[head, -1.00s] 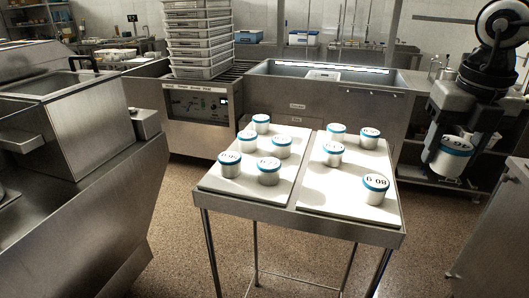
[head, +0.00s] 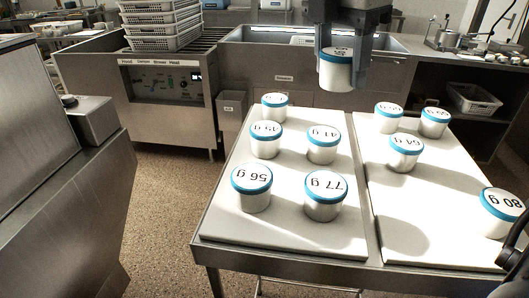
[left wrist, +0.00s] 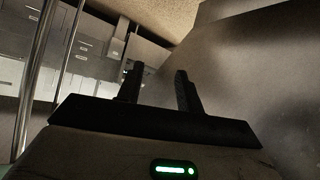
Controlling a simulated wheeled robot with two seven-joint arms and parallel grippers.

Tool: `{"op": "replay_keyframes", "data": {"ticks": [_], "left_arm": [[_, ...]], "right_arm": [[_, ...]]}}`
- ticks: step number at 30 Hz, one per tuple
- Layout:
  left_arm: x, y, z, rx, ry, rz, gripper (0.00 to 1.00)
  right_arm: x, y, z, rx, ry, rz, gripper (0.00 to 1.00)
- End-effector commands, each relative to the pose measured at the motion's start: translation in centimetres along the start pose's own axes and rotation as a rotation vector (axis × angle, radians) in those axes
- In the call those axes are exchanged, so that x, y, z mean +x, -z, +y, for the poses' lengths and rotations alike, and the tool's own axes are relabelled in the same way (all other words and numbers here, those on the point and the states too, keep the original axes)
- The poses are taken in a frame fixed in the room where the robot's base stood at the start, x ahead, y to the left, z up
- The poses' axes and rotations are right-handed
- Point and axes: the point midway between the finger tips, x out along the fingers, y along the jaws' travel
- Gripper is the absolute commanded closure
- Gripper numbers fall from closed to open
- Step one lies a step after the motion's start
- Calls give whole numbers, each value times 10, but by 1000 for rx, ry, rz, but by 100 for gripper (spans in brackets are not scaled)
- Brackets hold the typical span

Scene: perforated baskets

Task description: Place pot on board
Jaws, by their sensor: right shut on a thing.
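My right gripper (head: 340,78) is shut on a white pot (head: 337,72) with a blue-rimmed lid, held upright in the air beyond the back edge of the table. Two white boards lie side by side on the metal table. The left board (head: 290,228) carries several similar pots, among them the 56 g pot (head: 252,190) and the 77 g pot (head: 324,197). The right board (head: 405,220) carries the 64 g pot (head: 403,155), two pots at its back and the 80 g pot (head: 498,215) at its front right. My left gripper (left wrist: 160,88) is open and empty in the left wrist view.
The steel table (head: 275,262) has a narrow gap between the boards. The middle of the right board is bare. A steel counter (head: 285,70) stands behind, with stacked perforated baskets (head: 160,30) at the back left. A metal unit (head: 60,190) stands at left.

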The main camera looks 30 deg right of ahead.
Motion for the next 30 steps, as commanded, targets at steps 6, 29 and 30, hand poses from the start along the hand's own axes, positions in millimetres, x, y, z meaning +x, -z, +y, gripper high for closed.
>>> {"op": "replay_keyframes", "data": {"ticks": [6, 29, 30], "left_arm": [[2, -2, 2, -4, -8, 8, 64], [-9, 6, -2, 44, 12, -31, 64], [-9, 6, -2, 44, 13, -31, 64]], "right_arm": [[19, -4, 8, -1, 1, 2, 71], [115, -70, 107, -1, -2, -1, 71], [117, -70, 108, -1, -1, 0, 71]]}}
